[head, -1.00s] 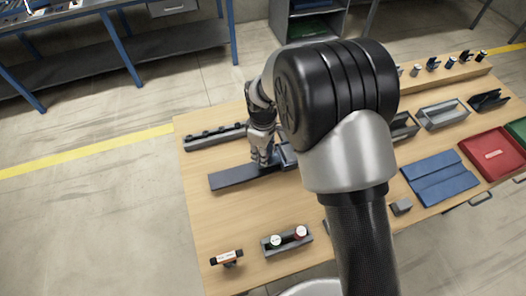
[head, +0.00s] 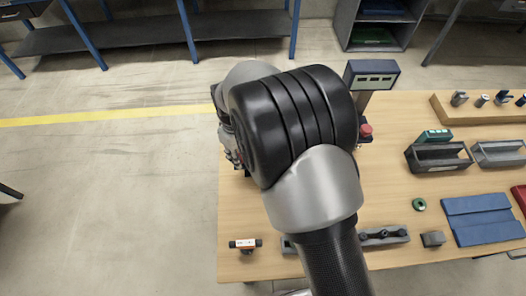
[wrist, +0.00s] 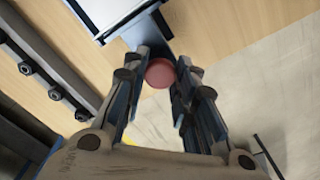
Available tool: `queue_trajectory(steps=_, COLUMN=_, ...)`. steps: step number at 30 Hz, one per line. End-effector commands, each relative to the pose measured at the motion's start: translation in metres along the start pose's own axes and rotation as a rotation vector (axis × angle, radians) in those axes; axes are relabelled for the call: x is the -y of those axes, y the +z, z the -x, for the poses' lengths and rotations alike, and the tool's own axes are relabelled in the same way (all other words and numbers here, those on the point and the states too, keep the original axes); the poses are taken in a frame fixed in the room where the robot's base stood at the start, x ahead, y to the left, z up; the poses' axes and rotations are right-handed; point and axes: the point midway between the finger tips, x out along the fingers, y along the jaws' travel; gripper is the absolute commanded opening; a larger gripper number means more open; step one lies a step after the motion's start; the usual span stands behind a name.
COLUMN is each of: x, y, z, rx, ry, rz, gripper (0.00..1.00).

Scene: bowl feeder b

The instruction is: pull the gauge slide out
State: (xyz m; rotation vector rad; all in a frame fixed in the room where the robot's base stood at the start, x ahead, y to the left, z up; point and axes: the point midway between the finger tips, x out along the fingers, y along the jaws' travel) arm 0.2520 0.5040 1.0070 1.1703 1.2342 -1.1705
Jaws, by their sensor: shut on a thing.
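In the wrist view my gripper (wrist: 160,62) has its two fingers closed on the sides of a round, dull red knob (wrist: 160,74). A dark blue-grey bar (wrist: 152,27) shows just beyond the knob; it looks like the gauge slide, but the fingers hide its join with the knob. A pale panel with a dark border (wrist: 104,10) lies beside the bar at the top. In the head view my arm covers most of the gripper and the slide. Only a grey part of my wrist shows at the table's left edge.
In the wrist view a grey rail (wrist: 50,76) with several black knobs lies left of my fingers. In the head view a display post (head: 372,78) and a red button (head: 366,130) stand behind my arm. Open floor lies left.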

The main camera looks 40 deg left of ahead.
Motion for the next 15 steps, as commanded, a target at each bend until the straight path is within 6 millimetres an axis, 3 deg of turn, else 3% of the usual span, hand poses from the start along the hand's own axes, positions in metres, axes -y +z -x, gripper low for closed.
queue_trajectory(steps=6, x=0.025, y=-0.025, z=0.0, rx=-0.001, ry=-0.001, rz=0.003, gripper=0.0)
queue_trajectory(steps=15, x=0.036, y=-0.036, z=0.0, rx=-0.001, ry=-0.001, rz=0.0, gripper=0.0)
